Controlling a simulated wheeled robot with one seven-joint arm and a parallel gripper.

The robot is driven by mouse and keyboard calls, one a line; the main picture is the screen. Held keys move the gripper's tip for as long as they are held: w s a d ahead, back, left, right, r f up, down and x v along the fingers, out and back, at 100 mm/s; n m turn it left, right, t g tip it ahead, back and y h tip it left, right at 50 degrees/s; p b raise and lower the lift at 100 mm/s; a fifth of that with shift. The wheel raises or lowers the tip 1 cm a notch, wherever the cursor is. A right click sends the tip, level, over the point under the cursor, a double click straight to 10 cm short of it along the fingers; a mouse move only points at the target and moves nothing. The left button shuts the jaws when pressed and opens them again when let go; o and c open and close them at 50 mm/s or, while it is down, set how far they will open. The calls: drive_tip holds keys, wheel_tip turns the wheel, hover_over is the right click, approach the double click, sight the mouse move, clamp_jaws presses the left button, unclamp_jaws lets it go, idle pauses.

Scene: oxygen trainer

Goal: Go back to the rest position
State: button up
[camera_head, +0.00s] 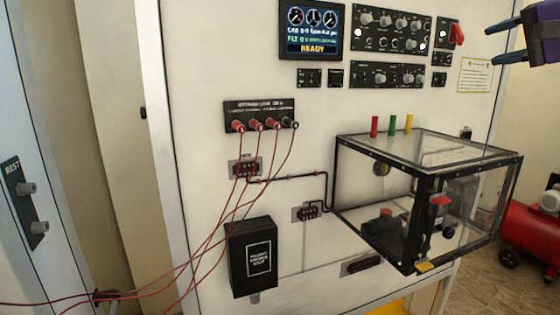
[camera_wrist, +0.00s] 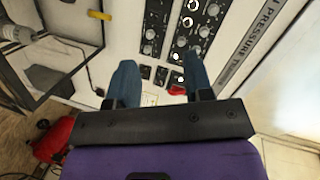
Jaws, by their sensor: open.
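My gripper (camera_head: 508,45) is at the top right of the head view, near the right side of the panel. In the wrist view my gripper (camera_wrist: 160,82) has its two blue fingers apart, with nothing held between them. A red switch handle (camera_head: 457,34) sits on the upper right of the panel, left of the fingers in the head view. The same red handle (camera_wrist: 177,90) shows beyond the gap between the fingers in the wrist view. A plate marked REST (camera_head: 25,200) with two knobs is at the far left of the head view.
A clear box with a black frame (camera_head: 428,180) juts out from the panel below my gripper. A display (camera_head: 311,29) reads READY. Red cables (camera_head: 215,215) run from jacks to the lower left. A black box (camera_head: 253,257) hangs low. A red compressor (camera_head: 530,230) stands at right.

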drive_tip(key=s+a+f+n+g+h, duration=0.2)
drive_tip(key=s+a+f+n+g, duration=0.3)
drive_tip(key=s+a+f, duration=0.75)
drive_tip(key=s+d+f+n+g+h, duration=0.1)
drive_tip(key=s+f+n+g+h, duration=0.2)
drive_tip(key=s+f+h, duration=0.2)
drive_tip(key=s+f, duration=0.3)
drive_tip(key=f, duration=0.4)
drive_tip(key=shift+s+d, duration=0.25)
drive_tip(key=shift+s, duration=0.05)
